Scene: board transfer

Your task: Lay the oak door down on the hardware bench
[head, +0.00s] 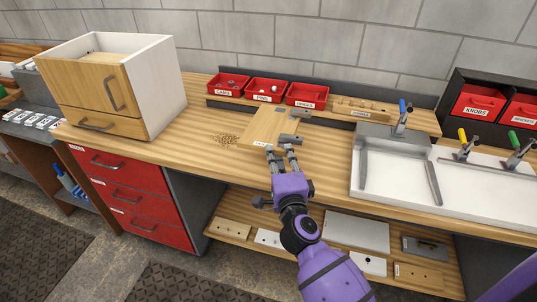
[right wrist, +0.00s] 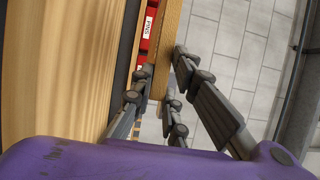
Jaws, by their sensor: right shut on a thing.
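The oak door (head: 266,124) is a flat pale wood panel over the middle of the hardware bench (head: 190,125). My right gripper (head: 284,147) reaches in from the front and is shut on the door's near right part. In the right wrist view the door (right wrist: 164,45) shows edge-on between the fingers (right wrist: 165,85). A gap shows there between the door and the bench top (right wrist: 60,70), so it appears held above the bench, roughly parallel to it. My left gripper is not in view.
Red bins (head: 266,90) stand along the back. A cabinet (head: 95,85) stands at the left, and a white tray fixture with clamps (head: 390,170) at the right. Small brown pieces (head: 226,140) lie left of the door. The shelf below (head: 235,232) holds several panels.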

